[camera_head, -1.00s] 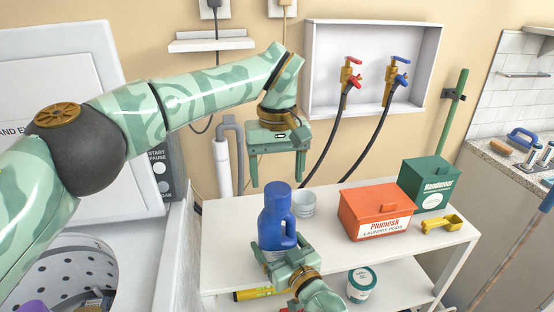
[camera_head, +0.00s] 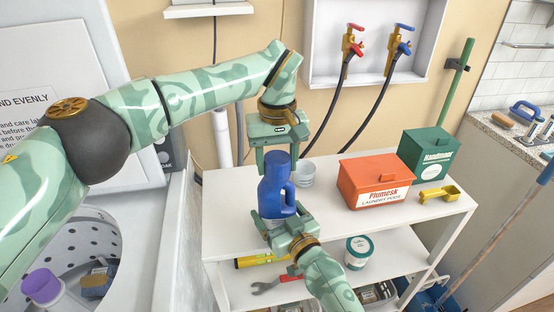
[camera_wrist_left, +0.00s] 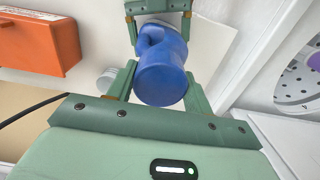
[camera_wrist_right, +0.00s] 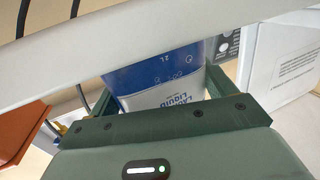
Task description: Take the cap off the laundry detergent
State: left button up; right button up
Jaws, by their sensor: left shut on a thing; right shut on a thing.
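The blue detergent bottle (camera_head: 270,194) stands upright at the front of the white shelf's top, with its blue cap (camera_head: 277,160) on it. The cap also fills the middle of the left wrist view (camera_wrist_left: 162,78). My left gripper (camera_head: 279,170) comes down from above and is shut on the cap, one finger on each side. My right gripper (camera_head: 280,225) is shut on the lower part of the bottle from the front. In the right wrist view the bottle's white label (camera_wrist_right: 170,92) shows between the fingers, and a pale shelf edge crosses in front.
On the shelf top (camera_head: 330,233) stand a white cup (camera_head: 304,174), an orange pods box (camera_head: 374,183), a green box (camera_head: 426,153) and a yellow scoop (camera_head: 440,193). A white tub (camera_head: 358,252) sits on the lower shelf. The open washer (camera_head: 150,250) is at left.

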pick_arm(q)
jog(key=n, duration=1.9)
jog(key=shift+s+n, duration=0.1)
jog(key=shift+n, duration=0.3)
jog(key=n, duration=0.9)
jog(key=shift+r, duration=0.1)
jog(key=n, duration=2.5)
jog(key=shift+r, duration=0.25)
